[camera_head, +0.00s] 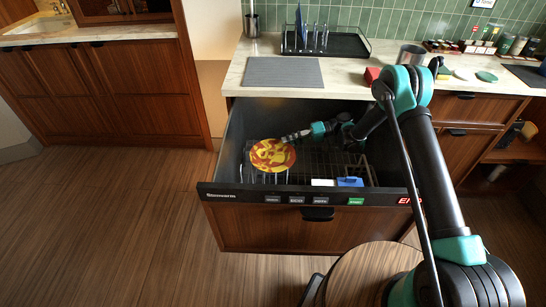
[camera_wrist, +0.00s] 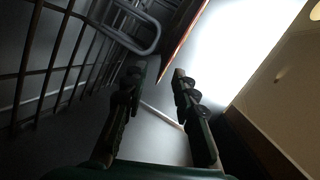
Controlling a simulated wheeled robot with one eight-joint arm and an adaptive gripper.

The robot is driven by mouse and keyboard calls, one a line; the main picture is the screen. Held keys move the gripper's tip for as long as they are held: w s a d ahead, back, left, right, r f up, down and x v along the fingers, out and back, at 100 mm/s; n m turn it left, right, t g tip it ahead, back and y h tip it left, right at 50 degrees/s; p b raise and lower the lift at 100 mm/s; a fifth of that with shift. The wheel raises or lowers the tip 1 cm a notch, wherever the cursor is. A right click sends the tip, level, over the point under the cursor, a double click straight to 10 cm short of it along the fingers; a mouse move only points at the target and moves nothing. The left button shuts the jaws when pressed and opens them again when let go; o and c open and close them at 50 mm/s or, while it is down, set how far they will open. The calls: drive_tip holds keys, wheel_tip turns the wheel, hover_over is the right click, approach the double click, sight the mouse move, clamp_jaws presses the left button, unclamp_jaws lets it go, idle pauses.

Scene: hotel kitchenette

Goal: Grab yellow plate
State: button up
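The yellow plate (camera_head: 271,155), with a red-orange pattern, stands tilted in the rack of the open dishwasher drawer, at its left side. My gripper (camera_head: 288,138) reaches into the drawer from the right, at the plate's upper right edge. In the wrist view my gripper (camera_wrist: 156,82) has its two fingers apart with nothing held between them. A thin reddish edge (camera_wrist: 183,38), apparently the plate seen nearly edge-on, lies just beyond the gap between the fingertips. I cannot tell whether a finger touches it.
The drawer (camera_head: 222,190) has a wire rack (camera_head: 320,153) with a blue item (camera_head: 350,182) and a white item (camera_head: 322,182) near its front. The counter above holds a grey mat (camera_head: 283,72) and a black dish rack (camera_head: 345,46). A round wooden stool (camera_head: 365,275) stands in front.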

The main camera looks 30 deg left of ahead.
drive_tip(key=shift+x, duration=1.1)
drive_tip(key=shift+c, duration=0.4)
clamp_jaws()
